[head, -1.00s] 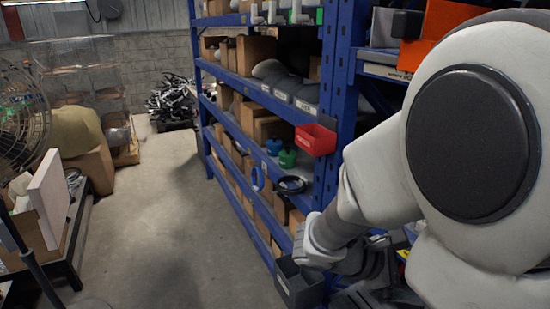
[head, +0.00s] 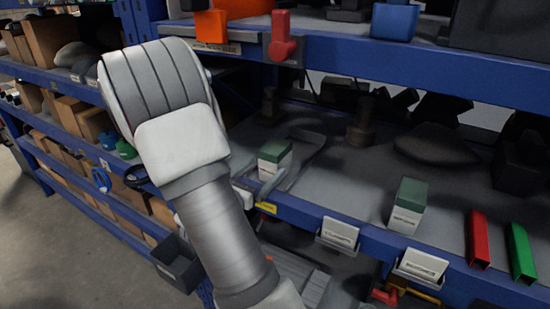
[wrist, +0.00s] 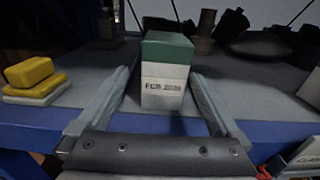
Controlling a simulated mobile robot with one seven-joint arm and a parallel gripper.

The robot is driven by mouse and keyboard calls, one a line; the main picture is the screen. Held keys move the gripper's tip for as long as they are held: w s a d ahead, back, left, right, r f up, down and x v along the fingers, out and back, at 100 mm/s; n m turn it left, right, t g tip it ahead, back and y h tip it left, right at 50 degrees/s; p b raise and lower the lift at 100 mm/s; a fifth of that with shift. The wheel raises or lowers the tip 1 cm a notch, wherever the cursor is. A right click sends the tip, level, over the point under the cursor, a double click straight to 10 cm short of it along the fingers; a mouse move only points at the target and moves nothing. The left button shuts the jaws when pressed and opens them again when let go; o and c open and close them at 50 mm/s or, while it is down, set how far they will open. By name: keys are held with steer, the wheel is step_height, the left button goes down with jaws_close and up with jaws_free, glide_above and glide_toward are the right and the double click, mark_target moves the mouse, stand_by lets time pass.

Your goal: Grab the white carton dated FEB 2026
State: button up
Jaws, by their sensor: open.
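A white carton with a green top (wrist: 165,85) stands upright on the shelf, straight ahead in the wrist view. Its front print reads FEB and what looks like 2026, slightly blurred. My gripper (wrist: 160,74) is open, with one finger on each side of this carton and a visible gap to each. The carton also shows in the head view (head: 274,157), beside my arm, with a finger reaching past it on the right. A second white carton with a green top (head: 407,205) stands farther right near the shelf's front edge; its print is too small to read.
The blue shelf edge (head: 370,245) runs below the cartons and carries label holders (head: 338,233). Red (head: 479,240) and green (head: 521,250) blocks stand at right. Yellow and white pieces (wrist: 35,80) lie left of my gripper. Dark parts (head: 435,145) stand behind.

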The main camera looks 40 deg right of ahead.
mark_target(281, 152)
steer(key=x, duration=0.3)
steer(key=shift+w+d, duration=0.1)
steer(key=shift+d, duration=0.2)
steer(key=x, duration=0.1)
steer(key=p+x, duration=0.1)
steer(key=x, duration=0.1)
steer(key=p+x, duration=0.1)
steer(key=shift+s+d+r, duration=0.2)
steer(key=shift+d+r, duration=0.05)
steer(key=shift+d, duration=0.2)
steer(key=shift+w+d+f, duration=0.1)
steer(key=shift+w+d, duration=0.05)
steer(key=shift+d, duration=0.2)
steer(key=shift+c, duration=0.2)
steer(key=c, duration=1.5)
